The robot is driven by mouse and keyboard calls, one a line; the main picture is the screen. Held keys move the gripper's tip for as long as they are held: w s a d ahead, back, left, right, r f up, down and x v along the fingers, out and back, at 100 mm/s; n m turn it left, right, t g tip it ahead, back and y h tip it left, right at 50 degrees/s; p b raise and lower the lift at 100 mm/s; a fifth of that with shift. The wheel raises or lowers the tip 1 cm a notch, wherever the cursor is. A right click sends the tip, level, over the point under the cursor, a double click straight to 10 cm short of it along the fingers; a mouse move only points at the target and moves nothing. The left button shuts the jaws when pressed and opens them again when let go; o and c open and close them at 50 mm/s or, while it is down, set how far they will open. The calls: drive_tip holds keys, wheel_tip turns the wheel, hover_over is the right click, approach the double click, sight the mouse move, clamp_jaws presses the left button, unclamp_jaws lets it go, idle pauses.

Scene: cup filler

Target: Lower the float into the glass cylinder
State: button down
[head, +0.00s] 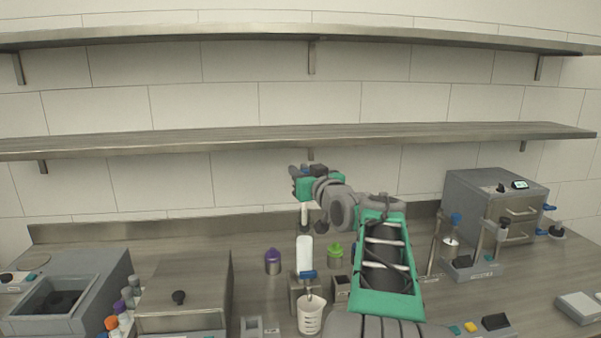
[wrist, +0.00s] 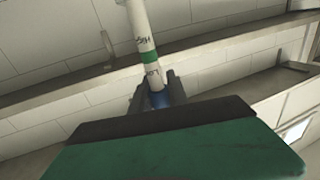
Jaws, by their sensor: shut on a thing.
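The float shows in the wrist view as a white stem (wrist: 143,42) with a green band, dark lettering and a blue part low down between my fingers. My gripper (wrist: 157,98) is shut on this blue end. In the head view my gripper (head: 298,181) is above the counter, and a thin white piece of the float (head: 304,212) hangs below it. Directly under is a pale upright cylinder (head: 304,251), which looks like the glass cylinder. I cannot tell whether the float's lower end is inside it or just above.
A blue tap part (head: 308,275) sits below the cylinder, over a white beaker (head: 310,316). A purple-capped bottle (head: 272,262) and a green-capped bottle (head: 335,256) stand on either side. A grey machine (head: 497,205) is at the right. Shelves run along the wall.

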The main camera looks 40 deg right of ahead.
wheel_tip(320, 180, down, 7)
drive_tip(key=b, duration=0.6)
drive_tip(key=shift+r, duration=0.15)
